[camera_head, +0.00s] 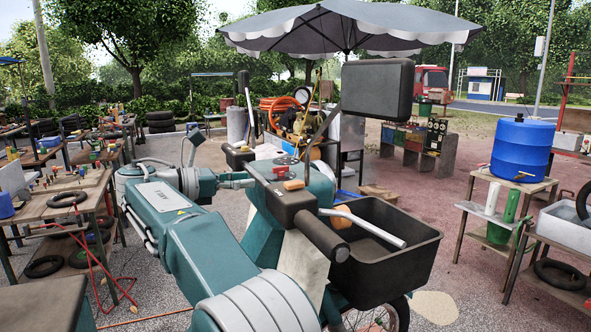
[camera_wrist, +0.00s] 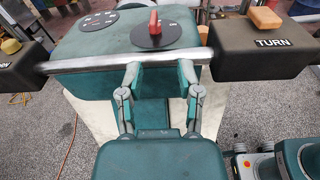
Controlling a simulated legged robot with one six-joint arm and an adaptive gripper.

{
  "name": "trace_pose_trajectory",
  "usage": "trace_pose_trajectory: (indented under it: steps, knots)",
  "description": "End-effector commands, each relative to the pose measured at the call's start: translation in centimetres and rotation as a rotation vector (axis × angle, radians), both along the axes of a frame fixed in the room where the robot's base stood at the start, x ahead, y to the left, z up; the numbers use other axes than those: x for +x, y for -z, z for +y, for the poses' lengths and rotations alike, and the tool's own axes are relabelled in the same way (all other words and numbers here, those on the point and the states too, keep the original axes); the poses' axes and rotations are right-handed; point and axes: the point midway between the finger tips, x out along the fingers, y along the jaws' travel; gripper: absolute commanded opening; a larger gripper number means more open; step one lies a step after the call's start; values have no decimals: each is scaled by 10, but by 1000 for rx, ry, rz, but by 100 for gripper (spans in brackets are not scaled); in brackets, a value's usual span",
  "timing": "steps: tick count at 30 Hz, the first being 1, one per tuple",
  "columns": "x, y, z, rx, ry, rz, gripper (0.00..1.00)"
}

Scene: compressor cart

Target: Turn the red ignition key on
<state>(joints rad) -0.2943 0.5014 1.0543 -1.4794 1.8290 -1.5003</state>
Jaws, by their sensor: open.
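The red ignition key (camera_wrist: 154,22) stands up from a round black dial (camera_wrist: 172,38) on the teal cart body (camera_wrist: 75,57). In the head view a small red spot (camera_head: 284,161) on the cart's top appears to be the key. My gripper (camera_wrist: 161,76) is open and empty, its two fingers spread apart. In the wrist view it is below the key, with the metal handlebar (camera_wrist: 110,63) between them. The fingertips overlap the bar's lower edge in the picture; I cannot tell whether they touch it. In the head view my gripper (camera_head: 245,181) is left of the cart's top.
A dark box marked TURN (camera_wrist: 262,55) with an orange block (camera_wrist: 265,18) is at the bar's right end; another dark box (camera_wrist: 25,70) is at its left. Tables (camera_head: 50,207) stand left.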

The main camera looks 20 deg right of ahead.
Motion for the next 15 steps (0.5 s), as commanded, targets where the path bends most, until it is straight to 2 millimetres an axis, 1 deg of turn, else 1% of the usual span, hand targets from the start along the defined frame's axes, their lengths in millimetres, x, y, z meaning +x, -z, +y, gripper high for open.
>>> trace_pose_trajectory:
  steps: [1, 3, 5, 7, 8, 11, 15]
  knots:
    - [6, 0, 12, -37, 9, 23, 46]
    - [9, -2, 20, -72, 24, 45, 46]
    - [10, -3, 26, -91, 33, 55, 46]
    - [10, -4, 26, -100, 38, 60, 46]
    - [10, -4, 24, -101, 39, 62, 46]
    - [10, -5, 8, -98, 41, 61, 46]
    - [9, -4, -24, -94, 41, 61, 46]
